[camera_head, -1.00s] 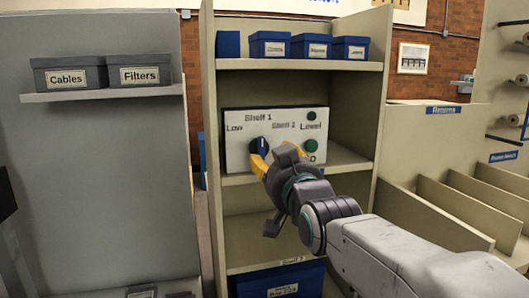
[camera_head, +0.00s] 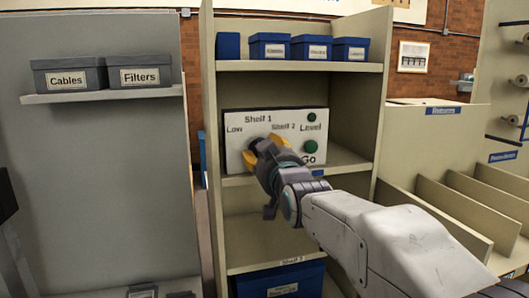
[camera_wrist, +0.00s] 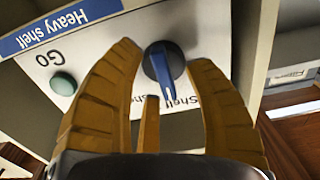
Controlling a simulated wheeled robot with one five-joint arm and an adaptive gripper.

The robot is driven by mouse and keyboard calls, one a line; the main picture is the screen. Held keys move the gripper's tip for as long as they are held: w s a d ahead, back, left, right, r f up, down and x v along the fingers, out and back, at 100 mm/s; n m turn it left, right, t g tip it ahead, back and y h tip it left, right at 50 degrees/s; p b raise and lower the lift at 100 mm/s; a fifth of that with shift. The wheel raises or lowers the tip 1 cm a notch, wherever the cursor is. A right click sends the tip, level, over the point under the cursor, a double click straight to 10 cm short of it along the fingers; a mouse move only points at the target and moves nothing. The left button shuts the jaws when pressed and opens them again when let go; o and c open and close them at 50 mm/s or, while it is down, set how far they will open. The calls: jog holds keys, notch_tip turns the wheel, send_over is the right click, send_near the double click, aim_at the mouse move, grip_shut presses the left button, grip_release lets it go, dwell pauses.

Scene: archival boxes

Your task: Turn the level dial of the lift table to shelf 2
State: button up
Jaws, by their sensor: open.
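The white control panel (camera_head: 236,153) stands on the middle shelf of the rack, marked Low, Shelf 1, Shelf 2, Level and Go. My gripper (camera_head: 264,150) is at its lower left part and mostly hides the dial in the head view. In the wrist view, which is turned over, the round dial (camera_wrist: 163,65) has a blue pointer bar aimed down toward partly covered "Shelf" lettering; which label it meets cannot be told. My open yellow fingers (camera_wrist: 164,56) lie on both sides of the dial, with visible gaps. Whether they reach around it in depth is unclear.
A green Go button (camera_head: 310,147) and a green round part (camera_head: 311,117) by Level are right of the gripper. The shelf edge with a blue Heavy shelf label (camera_wrist: 55,27) runs below the panel. Blue boxes (camera_head: 305,47) stand above; a blue bin (camera_head: 285,280) is below.

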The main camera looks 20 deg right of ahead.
jog(key=shift+w, duration=0.3)
jog(key=shift+c, duration=0.3)
grip_shut()
